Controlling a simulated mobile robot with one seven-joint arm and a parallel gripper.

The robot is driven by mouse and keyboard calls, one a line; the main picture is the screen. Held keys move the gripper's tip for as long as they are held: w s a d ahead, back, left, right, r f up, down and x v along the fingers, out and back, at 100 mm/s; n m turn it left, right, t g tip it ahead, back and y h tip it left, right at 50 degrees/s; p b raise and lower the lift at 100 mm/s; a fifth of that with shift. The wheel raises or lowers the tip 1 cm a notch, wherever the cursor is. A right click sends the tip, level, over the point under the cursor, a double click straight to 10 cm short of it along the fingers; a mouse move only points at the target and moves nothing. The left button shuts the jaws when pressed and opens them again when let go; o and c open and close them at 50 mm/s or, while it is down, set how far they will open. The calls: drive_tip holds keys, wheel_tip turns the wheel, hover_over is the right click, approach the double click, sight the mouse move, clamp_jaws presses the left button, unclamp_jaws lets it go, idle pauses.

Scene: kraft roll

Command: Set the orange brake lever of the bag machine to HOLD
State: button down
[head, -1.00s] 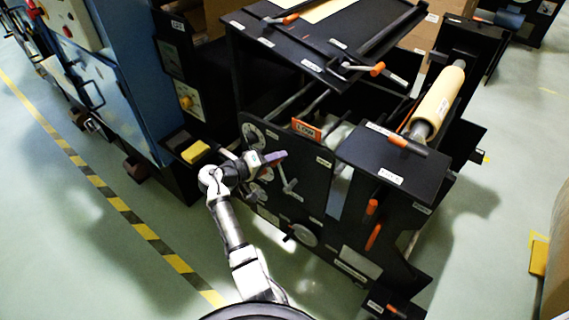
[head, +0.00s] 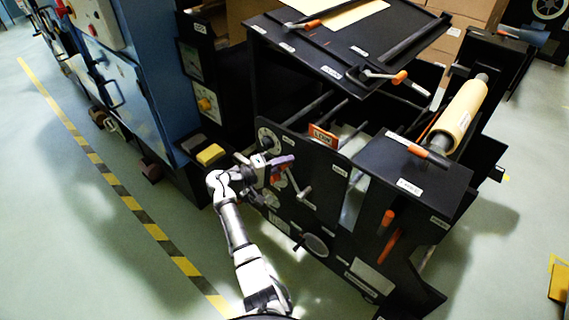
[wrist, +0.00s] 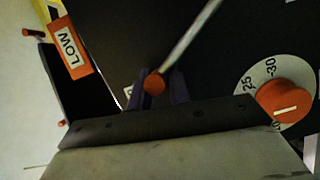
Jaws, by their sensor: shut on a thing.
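The black bag machine (head: 350,225) fills the middle and right of the head view. My gripper (head: 284,162) is at its side panel, beside round dials and metal levers. In the wrist view my gripper (wrist: 161,90) is shut on the orange knob (wrist: 154,83) of a metal lever. The lever's rod (wrist: 188,42) runs up and right from the knob. No HOLD mark is legible, so I cannot tell the lever's setting.
An orange dial knob (wrist: 285,100) with a numbered scale sits right of the jaws. An orange LOW tag (wrist: 69,46) is at upper left. A crank lever (head: 302,188) stands close right of my gripper.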

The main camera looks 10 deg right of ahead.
drive_tip(key=c, duration=1.4)
unclamp_jaws()
drive_tip(key=shift+s+f, duration=0.2)
drive_tip(key=shift+f, duration=0.15)
drive_tip(key=shift+o, duration=0.3)
drive_tip(key=shift+r, duration=0.1)
drive_tip(key=shift+w, duration=0.1)
drive_tip(key=shift+a, duration=0.1)
drive_tip(key=b+v, duration=0.2)
drive_tip(key=v, duration=1.1)
drive_tip(key=shift+a, duration=0.3)
drive_tip(key=shift+r, duration=0.1)
